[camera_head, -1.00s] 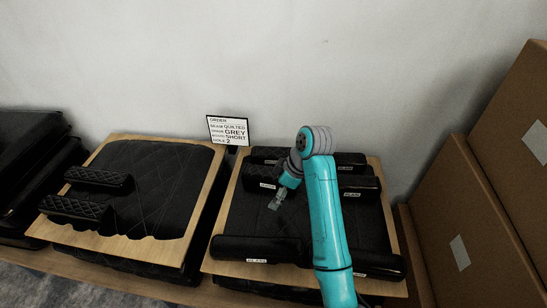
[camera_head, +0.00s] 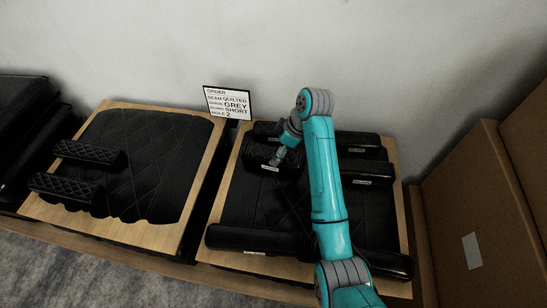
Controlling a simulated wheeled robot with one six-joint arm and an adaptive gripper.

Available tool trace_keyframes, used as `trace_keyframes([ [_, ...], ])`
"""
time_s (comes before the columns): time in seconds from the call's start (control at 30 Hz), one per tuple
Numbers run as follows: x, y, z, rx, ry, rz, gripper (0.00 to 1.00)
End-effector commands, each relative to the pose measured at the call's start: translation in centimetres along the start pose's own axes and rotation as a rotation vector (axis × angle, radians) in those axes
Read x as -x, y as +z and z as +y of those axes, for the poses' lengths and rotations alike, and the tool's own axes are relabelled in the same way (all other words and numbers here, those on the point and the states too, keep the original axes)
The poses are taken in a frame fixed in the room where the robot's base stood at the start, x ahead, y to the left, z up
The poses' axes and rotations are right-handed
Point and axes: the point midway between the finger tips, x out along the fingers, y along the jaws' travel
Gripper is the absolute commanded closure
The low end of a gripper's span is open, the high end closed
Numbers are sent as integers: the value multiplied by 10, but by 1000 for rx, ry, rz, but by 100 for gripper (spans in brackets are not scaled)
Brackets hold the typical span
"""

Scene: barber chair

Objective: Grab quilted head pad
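A short black pad (camera_head: 262,154) with a small white label lies at the back left of the right wooden board (camera_head: 235,147). My gripper (camera_head: 277,161) is at this pad's right part, pointing down and left. Whether it touches the pad, and whether its fingers are apart, is too small to tell. Another black pad (camera_head: 268,129) lies just behind it. Labelled black pads also lie at the back right (camera_head: 366,172) and front left (camera_head: 255,239). The labels are too small to read, so I cannot tell which pad is the quilted head pad by name.
The left board (camera_head: 60,212) carries a quilted cushion with two textured black pads (camera_head: 88,153). Cardboard boxes (camera_head: 470,215) stand at the right. A wall closes the back.

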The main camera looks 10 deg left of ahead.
Motion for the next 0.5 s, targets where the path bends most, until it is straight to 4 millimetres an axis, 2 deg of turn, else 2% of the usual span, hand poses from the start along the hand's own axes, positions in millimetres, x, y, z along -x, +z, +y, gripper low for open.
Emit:
trace_keyframes([
  [0.13,-9,1,-1,0,-1,0,0],
  [0.33,-38,5,-2,0,-3,-1,0],
  [0.5,-52,4,-1,0,-1,0,0],
])
